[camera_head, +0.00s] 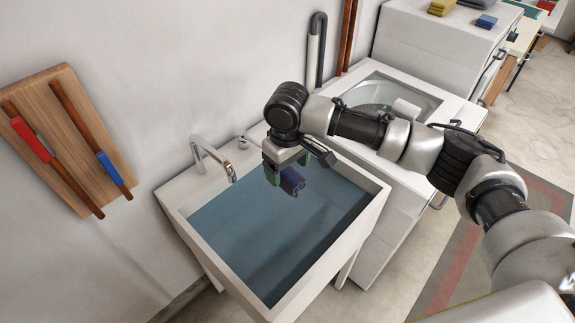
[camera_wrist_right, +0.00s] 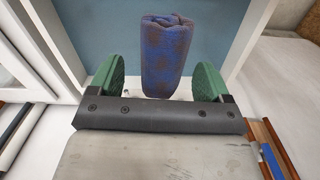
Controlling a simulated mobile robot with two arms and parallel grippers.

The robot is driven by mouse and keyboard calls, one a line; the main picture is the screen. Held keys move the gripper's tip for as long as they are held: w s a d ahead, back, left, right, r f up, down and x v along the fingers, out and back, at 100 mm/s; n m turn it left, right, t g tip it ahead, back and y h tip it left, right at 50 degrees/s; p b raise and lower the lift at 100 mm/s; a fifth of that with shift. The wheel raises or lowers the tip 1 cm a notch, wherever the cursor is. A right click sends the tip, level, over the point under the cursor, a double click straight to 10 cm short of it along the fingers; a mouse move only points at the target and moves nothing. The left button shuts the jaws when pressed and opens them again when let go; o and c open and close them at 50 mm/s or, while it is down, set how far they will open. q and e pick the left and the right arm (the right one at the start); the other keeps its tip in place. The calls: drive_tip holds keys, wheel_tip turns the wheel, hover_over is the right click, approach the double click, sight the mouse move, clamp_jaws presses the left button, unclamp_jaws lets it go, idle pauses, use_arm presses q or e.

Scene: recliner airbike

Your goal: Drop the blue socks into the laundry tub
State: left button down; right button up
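The blue socks (camera_head: 292,181), a rolled blue bundle with dark reddish patches, show just below my right gripper (camera_head: 287,169), over the laundry tub (camera_head: 364,210). In the right wrist view the socks (camera_wrist_right: 167,58) appear between the spread green fingers, with a gap at the left finger; contact at the right finger is unclear. The right gripper is open. The tub is white and rectangular, with a blue interior. I cannot tell whether the socks touch anything below. My left gripper is out of view.
A chrome faucet (camera_head: 215,158) stands on the tub's wall side. A white washer (camera_head: 385,98) stands close behind the tub on the right. A wooden board (camera_head: 65,140) hangs on the left wall. Yellow and blue folded cloths lie on the farther appliance (camera_head: 430,38).

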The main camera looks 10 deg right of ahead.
sight(288, 169)
drive_tip(key=shift+o, duration=1.4)
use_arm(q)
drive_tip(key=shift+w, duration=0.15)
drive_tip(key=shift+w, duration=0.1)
use_arm(e)
drive_tip(key=shift+r, duration=0.45)
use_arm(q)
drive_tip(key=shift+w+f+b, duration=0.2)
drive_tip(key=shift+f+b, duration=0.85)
use_arm(e)
wheel_tip(288, 169, up, 10)
